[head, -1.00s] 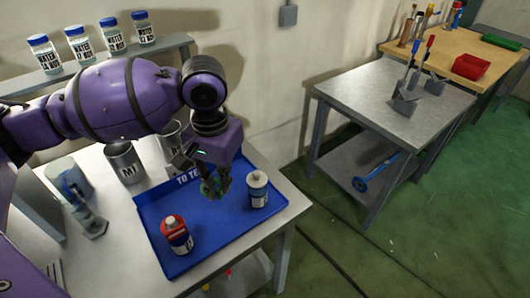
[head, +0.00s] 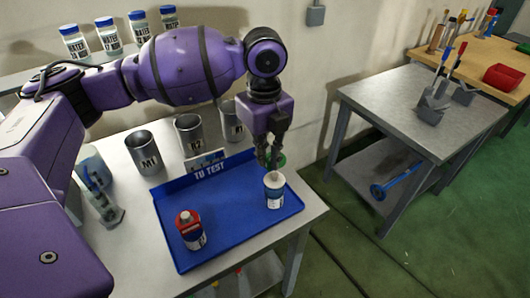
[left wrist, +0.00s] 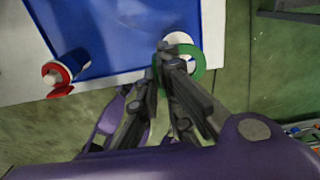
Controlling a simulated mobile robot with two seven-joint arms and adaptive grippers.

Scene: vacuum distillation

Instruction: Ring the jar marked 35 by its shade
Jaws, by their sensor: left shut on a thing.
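My left gripper (head: 270,162) is shut on a green ring (head: 281,161), which also shows in the left wrist view (left wrist: 197,68). It holds the ring just above the white-capped jar (head: 274,191) at the right of the blue tray (head: 228,225). In the left wrist view the ring overlaps this jar's white top (left wrist: 178,39); I cannot tell whether they touch. The numbers on both jars are too small to read. My right gripper is not in view.
Water jars (head: 108,36) line the shelf at the back left. A grey side table (head: 400,105) stands at the right across a floor gap. The tray's middle is clear.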

